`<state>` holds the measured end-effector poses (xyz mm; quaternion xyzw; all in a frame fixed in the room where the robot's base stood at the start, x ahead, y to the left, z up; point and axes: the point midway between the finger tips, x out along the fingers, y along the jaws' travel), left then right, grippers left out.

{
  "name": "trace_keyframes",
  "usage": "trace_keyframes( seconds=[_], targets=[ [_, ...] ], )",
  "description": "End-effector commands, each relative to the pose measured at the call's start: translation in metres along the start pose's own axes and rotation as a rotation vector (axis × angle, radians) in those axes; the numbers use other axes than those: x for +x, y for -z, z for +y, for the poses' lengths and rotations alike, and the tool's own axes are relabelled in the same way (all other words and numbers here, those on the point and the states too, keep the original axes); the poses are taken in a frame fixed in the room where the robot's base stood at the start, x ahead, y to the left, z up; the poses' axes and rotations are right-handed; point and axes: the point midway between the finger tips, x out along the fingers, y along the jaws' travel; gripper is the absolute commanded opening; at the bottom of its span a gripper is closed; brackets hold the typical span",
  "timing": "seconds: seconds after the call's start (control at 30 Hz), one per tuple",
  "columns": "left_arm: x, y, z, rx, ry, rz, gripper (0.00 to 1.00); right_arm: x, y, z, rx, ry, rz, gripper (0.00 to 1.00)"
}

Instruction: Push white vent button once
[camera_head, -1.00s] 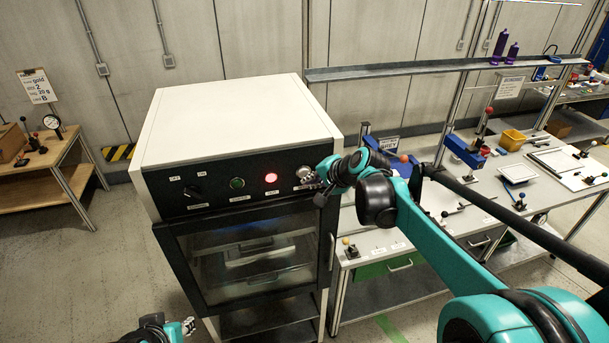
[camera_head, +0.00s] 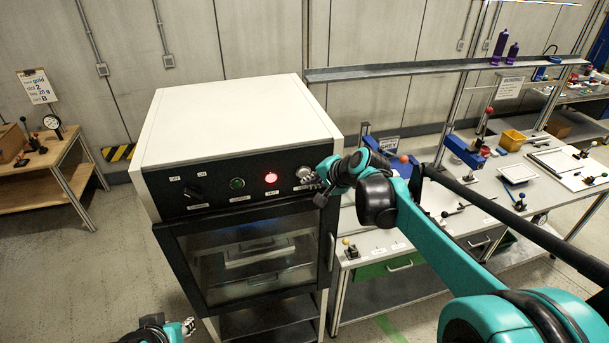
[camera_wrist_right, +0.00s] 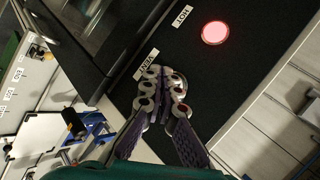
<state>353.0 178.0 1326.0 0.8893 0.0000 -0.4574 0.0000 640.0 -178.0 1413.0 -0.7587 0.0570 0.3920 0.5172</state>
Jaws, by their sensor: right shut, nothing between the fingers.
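The dark control panel (camera_head: 215,185) runs along the front of a white-topped oven-like cabinet (camera_head: 235,125). My right gripper (camera_head: 308,176) is at the panel's right end, with its fingers shut and empty. In the right wrist view its fingertips (camera_wrist_right: 163,80) are right beside the VENT label (camera_wrist_right: 146,65), over the panel face. The white vent button is hidden behind the fingertips, and I cannot tell whether they touch or press it. My left gripper (camera_head: 188,326) shows at the bottom edge, low and away from the panel; its jaw state is unclear.
A lit red HOT lamp (camera_head: 271,178), a green button (camera_head: 237,183) and a black OFF/ON knob (camera_head: 193,191) sit left of my right gripper. Below is a glass door (camera_head: 250,255) with a vertical handle (camera_head: 332,252). A cluttered workbench (camera_head: 430,200) stands to the right.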

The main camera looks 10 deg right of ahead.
Motion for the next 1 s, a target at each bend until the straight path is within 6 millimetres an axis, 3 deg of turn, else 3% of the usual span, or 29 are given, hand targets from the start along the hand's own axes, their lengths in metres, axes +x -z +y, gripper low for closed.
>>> trace_keyframes(
  seconds=[1.0],
  targets=[
    [0.0013, -0.001, 0.0, 0.0, 0.0, 0.0, 0.32, 0.0075, 0.0056, -0.0058, 0.0, 0.0, 0.0, 0.0]
  ],
)
